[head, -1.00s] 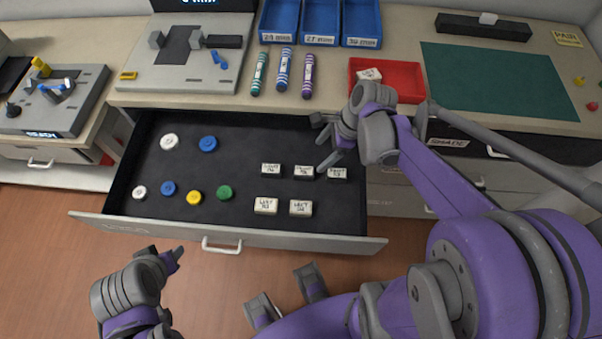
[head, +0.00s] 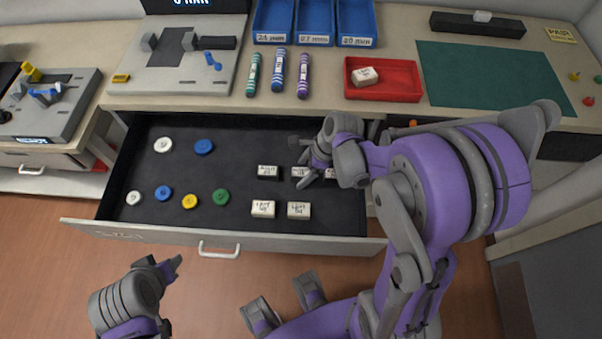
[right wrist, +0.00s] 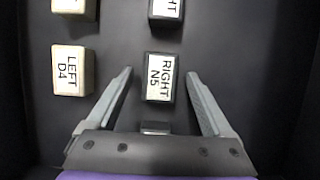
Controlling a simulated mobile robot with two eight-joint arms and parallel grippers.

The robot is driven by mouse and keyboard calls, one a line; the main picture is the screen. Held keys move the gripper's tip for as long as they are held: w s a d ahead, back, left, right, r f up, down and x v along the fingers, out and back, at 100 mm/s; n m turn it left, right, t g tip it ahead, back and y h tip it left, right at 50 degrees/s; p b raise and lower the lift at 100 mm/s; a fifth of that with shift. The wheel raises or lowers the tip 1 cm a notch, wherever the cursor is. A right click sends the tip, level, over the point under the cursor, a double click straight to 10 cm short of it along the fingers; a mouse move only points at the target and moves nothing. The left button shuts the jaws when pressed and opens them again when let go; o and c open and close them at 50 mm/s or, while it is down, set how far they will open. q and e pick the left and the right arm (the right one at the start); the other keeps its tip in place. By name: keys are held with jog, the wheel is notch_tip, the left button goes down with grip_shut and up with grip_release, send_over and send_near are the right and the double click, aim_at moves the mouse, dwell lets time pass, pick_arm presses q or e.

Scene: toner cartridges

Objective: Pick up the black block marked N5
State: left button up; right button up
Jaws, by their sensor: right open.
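The N5 block (right wrist: 158,78) has black sides and a white top label reading RIGHT N5. In the right wrist view it lies between the fingers of my right gripper (right wrist: 160,74), with a gap on each side. In the head view this block (head: 300,172) is the middle one of the back row in the open drawer. My right gripper (head: 303,162) is open and empty over it, partly covering that row. My left gripper (head: 165,268) is in front of the drawer, away from the blocks; its jaw opening is unclear.
Another black block (head: 268,172) lies left of it. Two beige blocks, one marked LEFT D4 (right wrist: 71,71), lie in the front row. Coloured discs fill the left of the drawer (head: 208,237).

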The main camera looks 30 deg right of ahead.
jog(key=shift+c, duration=0.3)
grip_shut()
dwell(0.3)
